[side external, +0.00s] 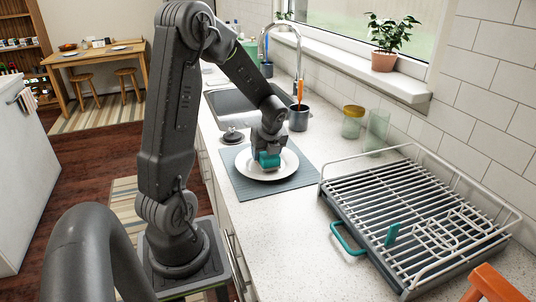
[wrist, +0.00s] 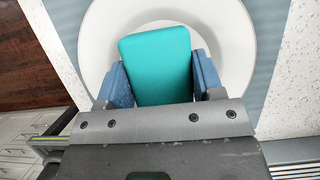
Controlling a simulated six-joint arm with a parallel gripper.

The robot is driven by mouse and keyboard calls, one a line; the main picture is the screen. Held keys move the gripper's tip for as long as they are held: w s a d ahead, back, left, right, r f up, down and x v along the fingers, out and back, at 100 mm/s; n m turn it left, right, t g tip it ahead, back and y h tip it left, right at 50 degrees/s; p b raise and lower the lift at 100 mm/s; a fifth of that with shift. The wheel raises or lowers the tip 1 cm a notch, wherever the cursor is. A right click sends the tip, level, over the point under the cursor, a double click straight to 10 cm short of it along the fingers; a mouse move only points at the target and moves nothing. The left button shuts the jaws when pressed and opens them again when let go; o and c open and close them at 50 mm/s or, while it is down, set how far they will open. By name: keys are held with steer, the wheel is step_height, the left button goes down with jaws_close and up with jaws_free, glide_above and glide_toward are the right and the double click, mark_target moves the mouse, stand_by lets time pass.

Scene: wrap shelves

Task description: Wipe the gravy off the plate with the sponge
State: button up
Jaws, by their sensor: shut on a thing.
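A white plate (side external: 286,172) lies on a grey-blue ribbed mat on the counter; it also shows in the wrist view (wrist: 232,38). My gripper (side external: 268,157) points down over the plate and is shut on a teal sponge (side external: 268,161). In the wrist view the sponge (wrist: 157,62) sits between the two blue fingers of my gripper (wrist: 160,85), above or on the plate's middle. I cannot tell whether the sponge touches the plate. No gravy shows; the sponge and gripper hide part of the plate.
A wire dish rack (side external: 420,225) with teal handles stands at the right front. The sink (side external: 235,100) lies behind the mat (side external: 247,185). A dark cup (side external: 298,120) and glass jars (side external: 352,127) stand by the wall. Counter in front of the mat is clear.

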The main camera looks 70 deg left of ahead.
steer(key=shift+a, duration=0.8)
steer(key=shift+w+d+f, duration=0.1)
steer(key=shift+d+f, duration=0.05)
steer(key=shift+d, duration=0.65)
steer(key=shift+d+f, duration=0.1)
steer(key=shift+d, duration=0.65)
steer(key=shift+d+f, duration=0.1)
steer(key=shift+d, duration=0.2)
steer(key=shift+r, duration=3.1)
steer(key=shift+r, duration=1.5)
